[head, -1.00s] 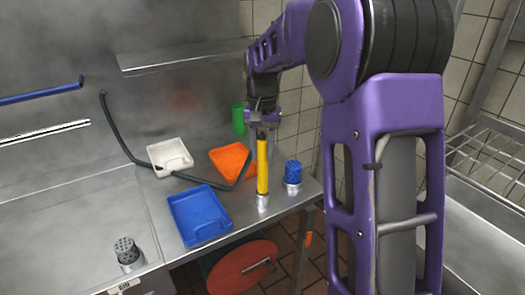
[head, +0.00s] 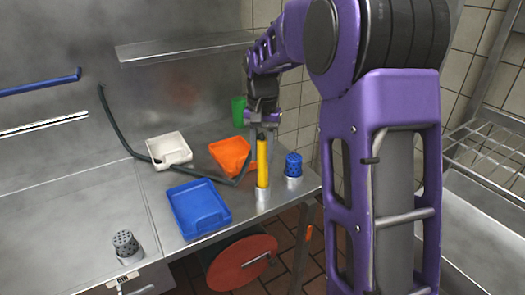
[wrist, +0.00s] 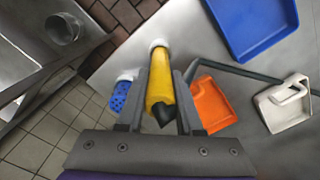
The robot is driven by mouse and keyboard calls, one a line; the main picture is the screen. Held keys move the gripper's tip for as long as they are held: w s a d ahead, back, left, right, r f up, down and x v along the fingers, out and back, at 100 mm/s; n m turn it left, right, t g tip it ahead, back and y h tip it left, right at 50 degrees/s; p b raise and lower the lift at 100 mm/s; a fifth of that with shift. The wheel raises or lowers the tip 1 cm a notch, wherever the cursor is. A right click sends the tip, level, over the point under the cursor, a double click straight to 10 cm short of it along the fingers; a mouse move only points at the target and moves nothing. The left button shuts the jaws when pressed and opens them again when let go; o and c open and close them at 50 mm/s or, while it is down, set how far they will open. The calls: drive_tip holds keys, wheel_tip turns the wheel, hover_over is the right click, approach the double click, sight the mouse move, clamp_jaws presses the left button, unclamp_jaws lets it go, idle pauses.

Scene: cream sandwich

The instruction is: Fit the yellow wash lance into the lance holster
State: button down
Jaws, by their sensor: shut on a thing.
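The yellow wash lance (head: 262,165) stands about upright near the right end of the steel counter, its black end (wrist: 163,112) up. Its lower end meets a short metal cup, the lance holster (head: 263,200), and seems to sit inside its mouth; how deep is hidden. The wrist view shows the lance (wrist: 160,80) running down to the pale rim of the holster (wrist: 158,43). My gripper (head: 263,124) is shut on the upper part of the lance. Its fingers (wrist: 160,88) lie on both sides of it.
A blue perforated piece in a cup (head: 293,165) stands close right of the lance. A blue tray (head: 198,208), an orange scoop (head: 230,153), a white scoop (head: 168,148) and a dark hose (head: 120,137) lie left. A grey perforated piece (head: 125,243) stands front left.

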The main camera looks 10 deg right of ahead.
drive_tip(key=shift+f+b, duration=0.45)
drive_tip(key=shift+f, duration=0.4)
drive_tip(key=shift+c, duration=2.4)
unclamp_jaws()
drive_tip(key=shift+r, duration=0.1)
wheel_tip(320, 180, up, 17)
drive_tip(key=p, duration=0.3)
drive_tip(key=shift+r+p, duration=0.2)
drive_tip(key=shift+p, duration=0.1)
